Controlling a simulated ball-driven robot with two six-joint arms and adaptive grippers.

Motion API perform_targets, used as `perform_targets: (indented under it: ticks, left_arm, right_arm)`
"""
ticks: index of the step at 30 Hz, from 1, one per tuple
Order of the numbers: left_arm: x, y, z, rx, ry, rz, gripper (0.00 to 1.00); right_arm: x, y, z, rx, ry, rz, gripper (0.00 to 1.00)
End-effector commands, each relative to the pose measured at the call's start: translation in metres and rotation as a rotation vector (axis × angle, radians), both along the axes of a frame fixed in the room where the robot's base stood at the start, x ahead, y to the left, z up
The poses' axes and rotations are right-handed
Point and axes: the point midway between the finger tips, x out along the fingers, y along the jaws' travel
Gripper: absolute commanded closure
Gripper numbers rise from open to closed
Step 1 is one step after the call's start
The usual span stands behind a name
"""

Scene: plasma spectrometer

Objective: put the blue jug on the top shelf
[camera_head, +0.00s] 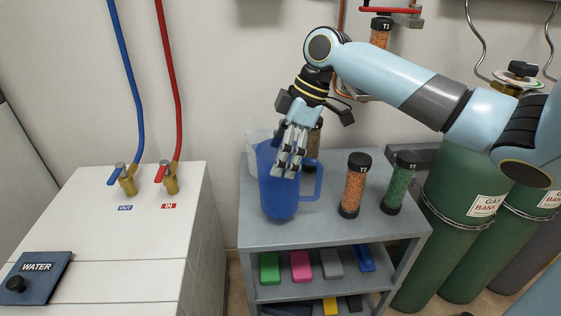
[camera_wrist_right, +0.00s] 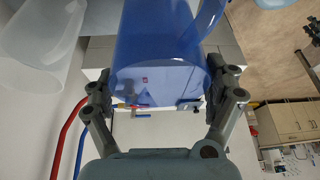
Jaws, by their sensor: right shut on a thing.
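The blue jug (camera_head: 277,188) is upright at the front left of the top shelf (camera_head: 330,229) of a grey rack, its handle pointing right. My right gripper (camera_head: 289,163) comes down from above and is shut on the jug's upper part. In the right wrist view the blue jug (camera_wrist_right: 165,50) fills the space between the two fingers (camera_wrist_right: 163,92). I cannot tell whether the jug's base touches the shelf or hangs just above it. My left gripper is not in view.
A clear container (camera_head: 257,137) stands behind the jug. An orange-filled cylinder (camera_head: 355,186) and a green-filled one (camera_head: 398,184) stand to the right. Another cylinder is partly hidden behind the gripper. A white cabinet (camera_head: 110,225) is at left, green gas tanks (camera_head: 460,190) at right.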

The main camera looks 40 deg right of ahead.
Motion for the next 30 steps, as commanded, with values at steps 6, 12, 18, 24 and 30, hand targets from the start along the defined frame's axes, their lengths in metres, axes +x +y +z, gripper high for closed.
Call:
perform_targets:
  ticks: [6,12,18,24,30]
  left_arm:
    - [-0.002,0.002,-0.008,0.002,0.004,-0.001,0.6]
    - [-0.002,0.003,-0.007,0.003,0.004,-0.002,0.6]
    - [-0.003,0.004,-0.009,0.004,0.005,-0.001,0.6]
    - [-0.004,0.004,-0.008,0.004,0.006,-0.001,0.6]
    - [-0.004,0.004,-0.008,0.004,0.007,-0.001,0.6]
  right_arm:
    - [-0.001,0.0,-0.033,0.002,0.002,-0.002,0.7]
    - [-0.001,0.0,-0.033,-0.001,0.001,-0.001,0.7]
    - [-0.001,0.0,-0.038,0.0,0.002,-0.001,0.7]
    - [-0.001,0.0,-0.037,0.0,0.002,-0.001,0.0]
    - [-0.001,0.0,-0.036,-0.001,0.001,-0.001,0.0]
